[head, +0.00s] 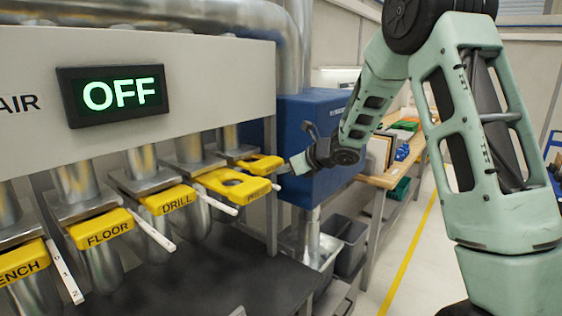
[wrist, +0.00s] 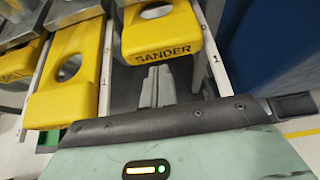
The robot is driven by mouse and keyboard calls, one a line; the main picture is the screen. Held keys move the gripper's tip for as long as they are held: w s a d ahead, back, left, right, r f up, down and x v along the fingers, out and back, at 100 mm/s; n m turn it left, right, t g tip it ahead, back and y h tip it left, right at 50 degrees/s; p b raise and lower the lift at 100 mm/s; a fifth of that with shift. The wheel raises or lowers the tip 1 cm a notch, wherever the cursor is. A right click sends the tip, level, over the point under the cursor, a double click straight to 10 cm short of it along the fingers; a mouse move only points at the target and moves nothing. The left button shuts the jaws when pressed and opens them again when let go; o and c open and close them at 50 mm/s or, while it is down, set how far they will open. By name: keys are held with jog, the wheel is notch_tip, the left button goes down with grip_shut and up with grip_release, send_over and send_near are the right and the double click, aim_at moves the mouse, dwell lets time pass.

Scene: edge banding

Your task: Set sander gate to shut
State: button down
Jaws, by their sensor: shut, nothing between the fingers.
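The sander gate (wrist: 162,36) is a yellow slide plate with the label SANDER on its front edge, in the top middle of the wrist view. Part of its round hole shows. In the head view it appears as the rightmost yellow plate (head: 260,164), its label unreadable there. My gripper (wrist: 157,72) is shut and empty, its grey fingertips just in front of the labelled edge; I cannot tell whether they touch it. In the head view my gripper (head: 291,167) is at the right of the gate, partly hidden.
A neighbouring yellow gate (wrist: 65,95) sticks out further, with its whole hole showing. The drill (head: 168,200) and floor (head: 100,229) gates lie further left. White marked strips flank the gates. A blue cabinet (head: 303,130) stands close on the right. The display (head: 112,95) reads OFF.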

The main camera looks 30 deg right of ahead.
aim_at(270, 163)
jog(key=shift+w+a, duration=0.25)
jog(key=shift+w, duration=0.5)
jog(key=shift+w, duration=0.1)
jog(key=w, duration=0.1)
jog(key=w+a+b, duration=0.1)
jog(key=w, duration=0.1)
jog(key=shift+w+a+f, duration=0.15)
jog(key=shift+w+a, duration=0.05)
jog(key=shift+r, duration=0.35)
jog(key=shift+w+a, duration=0.1)
